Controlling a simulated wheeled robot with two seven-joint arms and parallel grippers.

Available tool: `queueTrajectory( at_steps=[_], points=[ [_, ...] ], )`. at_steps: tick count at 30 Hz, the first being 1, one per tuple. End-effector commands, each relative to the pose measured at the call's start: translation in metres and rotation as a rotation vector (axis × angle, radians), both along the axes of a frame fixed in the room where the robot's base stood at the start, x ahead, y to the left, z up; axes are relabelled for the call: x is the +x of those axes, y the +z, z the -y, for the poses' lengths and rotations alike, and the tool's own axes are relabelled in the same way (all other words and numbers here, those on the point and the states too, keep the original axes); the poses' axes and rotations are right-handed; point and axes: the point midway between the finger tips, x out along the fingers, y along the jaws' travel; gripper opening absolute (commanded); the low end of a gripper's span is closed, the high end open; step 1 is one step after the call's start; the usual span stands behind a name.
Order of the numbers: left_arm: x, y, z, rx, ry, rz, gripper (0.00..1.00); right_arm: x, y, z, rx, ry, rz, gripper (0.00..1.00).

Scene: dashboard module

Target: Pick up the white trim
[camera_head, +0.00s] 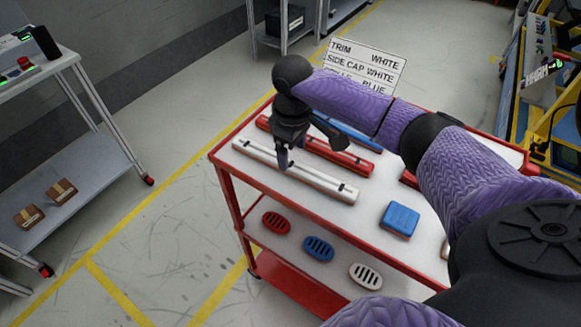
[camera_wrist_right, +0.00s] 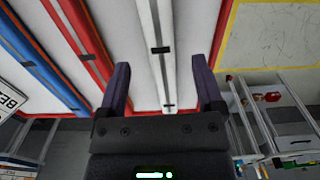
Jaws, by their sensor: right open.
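The white trim (camera_head: 317,181) is a long narrow white bar with dark marks near its ends. It lies on the top of the red cart, along its left edge, in the head view. It also shows in the right wrist view (camera_wrist_right: 158,70), running between the fingers. My right gripper (camera_head: 283,160) is open above the trim's far left part. In the right wrist view my right gripper (camera_wrist_right: 166,85) has its two fingers apart, one on each side of the trim. Whether they touch it, I cannot tell. My left gripper is not in view.
A red trim (camera_head: 335,155) and a blue trim (camera_head: 350,137) lie beside the white one. A blue square cap (camera_head: 400,219) sits on the cart top (camera_head: 372,193). Red, blue and white vents lie on the lower shelf (camera_head: 295,257). A sign (camera_head: 366,66) stands behind.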

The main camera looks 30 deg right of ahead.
Motion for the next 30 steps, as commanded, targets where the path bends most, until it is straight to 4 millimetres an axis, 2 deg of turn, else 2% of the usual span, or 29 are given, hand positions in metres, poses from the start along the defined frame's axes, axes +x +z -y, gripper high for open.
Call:
queueTrajectory(
  at_steps=[1,3,5,11,23,24,30],
  points=[
    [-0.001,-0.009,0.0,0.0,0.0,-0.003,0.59,0.001,-0.014,-0.001,0.0,-0.001,-0.002,0.85],
    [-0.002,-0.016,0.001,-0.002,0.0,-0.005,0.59,0.002,-0.03,-0.001,-0.001,0.0,-0.004,0.85],
    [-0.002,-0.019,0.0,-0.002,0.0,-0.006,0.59,0.002,-0.038,-0.001,-0.001,0.0,-0.003,0.85],
    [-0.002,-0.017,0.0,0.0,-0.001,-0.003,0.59,0.003,-0.038,-0.001,0.0,0.001,0.001,0.85],
    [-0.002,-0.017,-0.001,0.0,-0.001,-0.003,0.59,0.002,-0.038,-0.001,-0.001,0.001,0.0,0.03],
    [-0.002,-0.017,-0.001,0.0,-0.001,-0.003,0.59,0.002,-0.038,-0.001,-0.001,0.001,0.0,0.0],
    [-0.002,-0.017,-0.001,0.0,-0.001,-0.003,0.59,0.002,-0.038,-0.001,0.0,0.001,0.001,0.0]
  ],
)
